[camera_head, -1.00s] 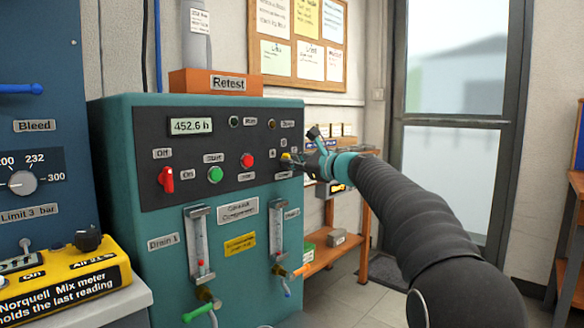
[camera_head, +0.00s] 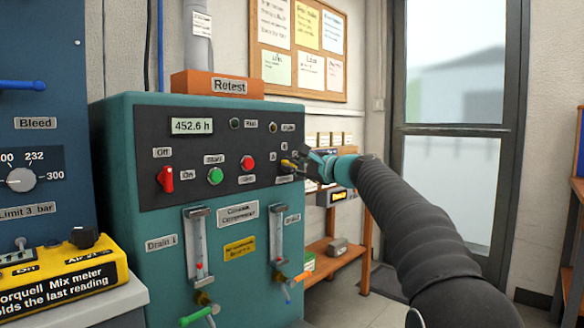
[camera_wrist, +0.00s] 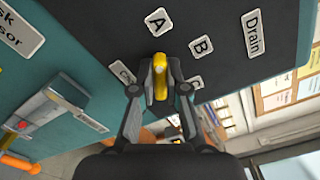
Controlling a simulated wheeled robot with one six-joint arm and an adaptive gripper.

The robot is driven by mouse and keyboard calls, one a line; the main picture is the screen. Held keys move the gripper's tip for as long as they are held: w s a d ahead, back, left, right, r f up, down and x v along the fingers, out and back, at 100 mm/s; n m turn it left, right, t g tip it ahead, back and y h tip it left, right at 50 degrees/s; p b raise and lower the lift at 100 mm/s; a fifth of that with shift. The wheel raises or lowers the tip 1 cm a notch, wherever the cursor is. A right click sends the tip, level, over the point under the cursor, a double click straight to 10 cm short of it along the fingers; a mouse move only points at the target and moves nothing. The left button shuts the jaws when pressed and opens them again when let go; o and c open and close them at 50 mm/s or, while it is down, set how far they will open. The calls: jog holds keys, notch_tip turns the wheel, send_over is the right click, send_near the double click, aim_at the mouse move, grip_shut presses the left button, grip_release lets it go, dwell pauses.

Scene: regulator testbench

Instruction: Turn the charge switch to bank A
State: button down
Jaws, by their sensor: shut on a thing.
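The charge switch is a yellow knob (camera_wrist: 160,72) on the dark panel of the teal console. In the wrist view its long side runs upright, one end toward the A label (camera_wrist: 157,21). The B label (camera_wrist: 202,47) is up and right of it. My gripper (camera_wrist: 159,90) is shut on the knob, one finger on each side. In the head view the knob (camera_head: 287,163) is a small yellow spot at the panel's right side, and my gripper (camera_head: 298,166) reaches it from the right. The fingers partly hide the labels there.
The same panel carries a red switch (camera_head: 166,179), a green button (camera_head: 215,176) and a red button (camera_head: 248,162). Flow tubes with valves are below. A Drain label (camera_wrist: 256,35) is right of B. A wooden shelf (camera_head: 325,258) stands behind my arm.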

jog(key=c, duration=1.2)
grip_release()
jog(key=v, duration=1.2)
